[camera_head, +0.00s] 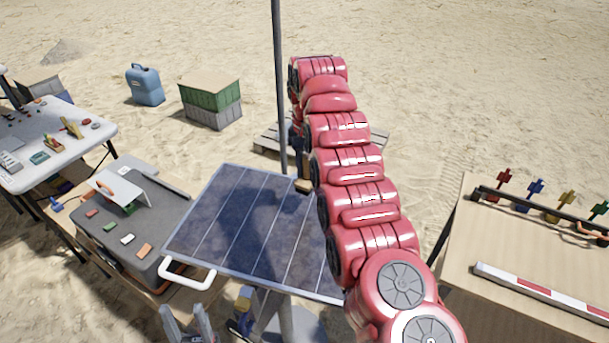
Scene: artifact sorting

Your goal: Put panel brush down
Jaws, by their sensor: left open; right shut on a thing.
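The panel brush (303,186) shows as a small tan piece at the far right edge of the solar panel (225,215). Most of it is hidden behind my red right arm. My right gripper (298,150) is a dark shape beyond the arm, mostly hidden, and is shut on the brush. I cannot tell whether the brush touches the panel. My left gripper (188,322) is at the bottom edge of the view, open and empty, below the panel's white handle (188,274).
A grey case top (165,235) with small coloured blocks stands left of the panel, beside a white table (75,140). A pole (279,90) rises behind the panel. A wooden table (460,245) with a striped bar (540,290) is at right. Open sand lies beyond.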

